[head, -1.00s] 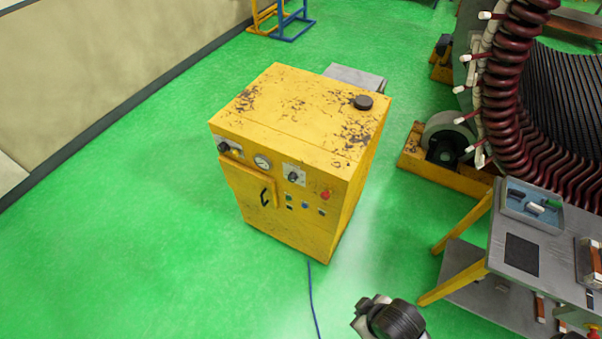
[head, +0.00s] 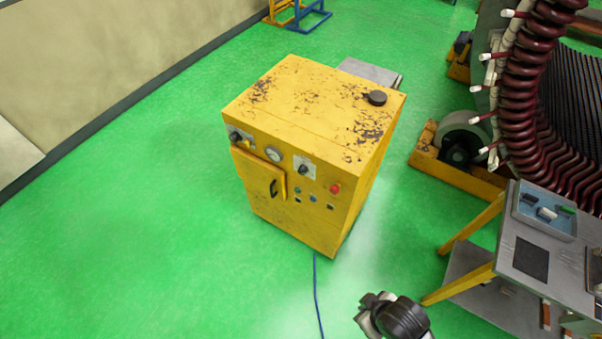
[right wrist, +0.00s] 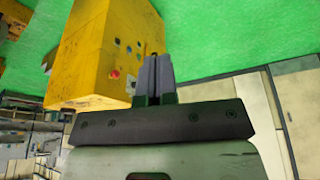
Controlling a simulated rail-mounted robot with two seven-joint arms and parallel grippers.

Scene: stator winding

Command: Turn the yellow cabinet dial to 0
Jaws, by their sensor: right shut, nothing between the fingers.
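The yellow cabinet (head: 300,115) stands on the green floor with its front panel toward me. The panel has a black knob on a pale plate (head: 303,169) right of a round gauge (head: 273,154), and another dark knob (head: 235,136) at the far left. The knobs' settings are too small to read. My right gripper shows in the right wrist view (right wrist: 155,62), its fingers shut and empty. The cabinet fills the upper left of that view (right wrist: 85,50). In the head view my right wrist shows at the bottom, in front of the cabinet and apart from it. My left gripper is out of view.
A red button (head: 335,189) and several small buttons sit on the panel. A blue cable (head: 316,295) runs over the floor in front. A grey workbench (head: 535,250) stands at right, with the large wound stator (head: 520,90) behind it. Floor left of the cabinet is clear.

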